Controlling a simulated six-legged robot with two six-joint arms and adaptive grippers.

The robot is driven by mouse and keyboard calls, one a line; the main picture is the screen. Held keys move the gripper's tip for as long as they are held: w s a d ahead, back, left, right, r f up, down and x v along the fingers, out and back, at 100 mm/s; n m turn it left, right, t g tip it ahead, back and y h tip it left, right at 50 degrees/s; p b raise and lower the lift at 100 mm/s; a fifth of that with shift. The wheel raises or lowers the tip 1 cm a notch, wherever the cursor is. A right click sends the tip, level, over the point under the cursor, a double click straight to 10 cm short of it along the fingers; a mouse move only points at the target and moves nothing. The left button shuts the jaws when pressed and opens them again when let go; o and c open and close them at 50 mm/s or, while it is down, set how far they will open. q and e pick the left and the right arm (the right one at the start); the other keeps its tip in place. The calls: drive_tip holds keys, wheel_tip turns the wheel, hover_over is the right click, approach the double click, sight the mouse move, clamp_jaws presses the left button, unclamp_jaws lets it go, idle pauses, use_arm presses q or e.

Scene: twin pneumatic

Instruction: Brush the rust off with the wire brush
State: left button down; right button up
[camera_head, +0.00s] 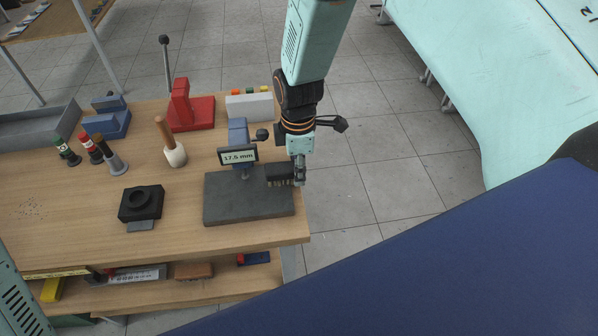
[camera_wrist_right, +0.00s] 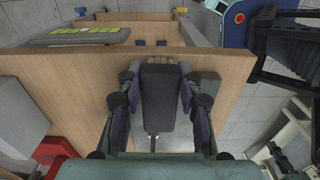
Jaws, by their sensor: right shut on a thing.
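My right gripper (camera_head: 299,176) hangs over the right end of the bench, by the back right corner of a dark grey plate (camera_head: 245,210). It is shut on a dark, block-shaped thing, which I take to be the wire brush (camera_head: 279,174). The brush sticks out to the left, low over the plate; I cannot tell if it touches. In the right wrist view, the dark block (camera_wrist_right: 158,105) sits between both fingers. I cannot make out clear rust on the plate. My left gripper does not show.
A gauge reading 17.5 mm (camera_head: 238,156) stands at the plate's back edge. The bench front (camera_head: 180,248) is clear.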

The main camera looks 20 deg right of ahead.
drive_tip(key=shift+w, duration=0.15)
drive_tip(key=shift+s+a+p, duration=0.15)
drive_tip(key=shift+s+p, duration=0.35)
drive_tip(key=shift+s+a+f+p, duration=0.15)
drive_tip(key=shift+s+p, duration=0.2)
drive_tip(key=shift+s, duration=0.2)
drive_tip(key=shift+s+a+p, duration=0.1)
drive_tip(key=shift+s+p, duration=0.25)
drive_tip(key=shift+s, duration=0.15)
drive_tip(key=shift+w, duration=0.1)
drive_tip(key=shift+w+d, duration=0.1)
drive_tip(key=shift+w, duration=0.25)
drive_tip(key=shift+w+d+b, duration=0.15)
drive_tip(key=shift+w, duration=0.4)
drive_tip(key=shift+w+d+b, duration=0.15)
drive_tip(key=shift+w, duration=0.4)
drive_tip(key=shift+s+a+p, duration=0.1)
drive_tip(key=shift+s+p, duration=0.4)
drive_tip(key=shift+p, duration=0.05)
drive_tip(key=shift+s+a+p, duration=0.3)
drive_tip(key=shift+s+p, duration=0.45)
drive_tip(key=shift+s, duration=0.2)
